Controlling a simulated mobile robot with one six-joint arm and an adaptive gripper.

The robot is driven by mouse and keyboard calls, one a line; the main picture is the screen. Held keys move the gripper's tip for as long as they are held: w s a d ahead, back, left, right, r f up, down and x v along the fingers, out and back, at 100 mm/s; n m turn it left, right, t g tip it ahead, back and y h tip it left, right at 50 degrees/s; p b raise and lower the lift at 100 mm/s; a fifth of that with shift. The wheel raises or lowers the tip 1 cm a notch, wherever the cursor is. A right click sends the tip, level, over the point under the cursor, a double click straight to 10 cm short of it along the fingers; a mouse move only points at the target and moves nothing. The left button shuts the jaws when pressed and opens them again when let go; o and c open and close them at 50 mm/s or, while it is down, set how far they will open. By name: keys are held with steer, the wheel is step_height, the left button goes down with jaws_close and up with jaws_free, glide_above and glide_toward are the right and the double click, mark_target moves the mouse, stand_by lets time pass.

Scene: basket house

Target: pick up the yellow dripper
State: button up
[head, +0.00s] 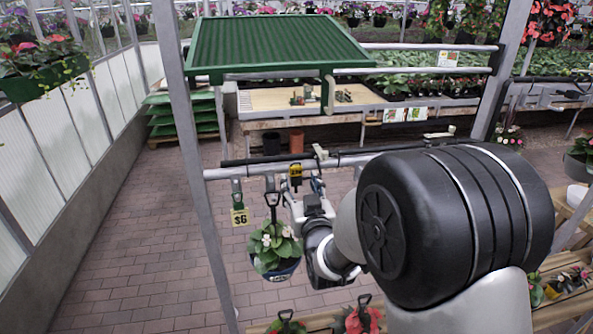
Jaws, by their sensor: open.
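A small yellow dripper (296,170) with dark parts sits on the grey horizontal rail, left of the picture's middle. My gripper (304,194) is just below and slightly right of the yellow dripper. It is open. It looks close to the dripper, but I cannot tell whether the two touch. The fingers are small and partly merge with the hanging fittings around them.
A potted plant (274,248) hangs left of my wrist. The brick floor (110,240) is open at left.

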mark_target(296, 174)
steer(key=p+x, duration=0.1)
steer(key=x, duration=0.5)
steer(key=shift+f, duration=0.1)
steer(key=shift+c, duration=0.3)
steer(key=c, duration=0.8)
